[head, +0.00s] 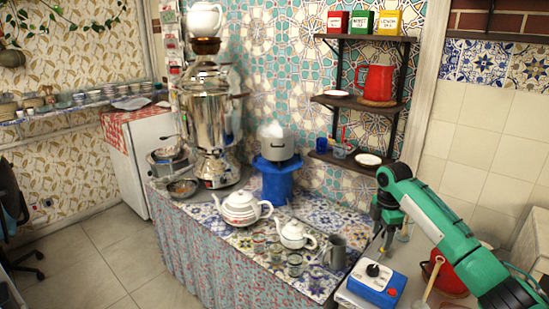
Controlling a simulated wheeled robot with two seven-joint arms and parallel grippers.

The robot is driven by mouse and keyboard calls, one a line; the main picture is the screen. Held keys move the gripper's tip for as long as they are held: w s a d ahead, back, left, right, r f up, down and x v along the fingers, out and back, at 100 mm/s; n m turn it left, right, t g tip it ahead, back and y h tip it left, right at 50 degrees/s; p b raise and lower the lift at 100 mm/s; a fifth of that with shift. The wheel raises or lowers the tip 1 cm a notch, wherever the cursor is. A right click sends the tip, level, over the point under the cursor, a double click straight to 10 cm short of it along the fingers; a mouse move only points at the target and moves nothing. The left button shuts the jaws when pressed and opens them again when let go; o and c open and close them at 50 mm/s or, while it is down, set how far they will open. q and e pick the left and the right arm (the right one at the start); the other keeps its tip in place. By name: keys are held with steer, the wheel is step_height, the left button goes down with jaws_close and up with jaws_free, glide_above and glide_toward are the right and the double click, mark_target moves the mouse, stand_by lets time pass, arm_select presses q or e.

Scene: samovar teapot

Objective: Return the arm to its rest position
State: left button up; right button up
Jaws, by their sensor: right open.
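My right arm, green and black, comes in from the lower right and bends down at its wrist. My right gripper (387,238) points down, open and small in the view, above the right end of the tiled counter. No held thing shows in it. My left gripper is not in view. The silver samovar (207,118) stands upright at the counter's back left with a white teapot (204,19) on top. A larger white teapot (240,208) and a smaller one (294,234) stand on the counter, apart from my gripper.
Several small glasses (295,261) and a grey pitcher (337,252) stand at the counter's front right. A blue-and-white box with a black knob (376,272) lies below my right gripper. A pot (275,146) stands on a blue burner (277,180). Wall shelves (355,104) rise behind my wrist.

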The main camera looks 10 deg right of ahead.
steer(key=s+a+f+m, duration=0.1)
steer(key=s+a+f, duration=0.6)
steer(key=a+f, duration=0.45)
steer(key=s+a+f+m+t+y, duration=0.1)
steer(key=s+a+f+m, duration=0.1)
steer(key=s+a+f, duration=0.4)
steer(key=s+a+f+m+t, duration=0.1)
steer(key=s+a+f+m, duration=0.2)
steer(key=s, duration=0.6)
steer(key=s+d+r+m+t, duration=0.15)
steer(key=s+m, duration=0.35)
steer(key=s, duration=0.5)
steer(key=s+a+r+m, duration=0.1)
steer(key=s+r+m, duration=0.25)
steer(key=s, duration=0.55)
step_height(320, 180, down, 32)
steer(key=s+g, duration=0.1)
steer(key=s+d+f, duration=0.2)
steer(key=s+f, duration=0.7)
steer(key=s+d+f+g+h, duration=0.1)
steer(key=s+d+f, duration=0.1)
steer(key=s+f, duration=0.8)
steer(key=shift+s, duration=0.15)
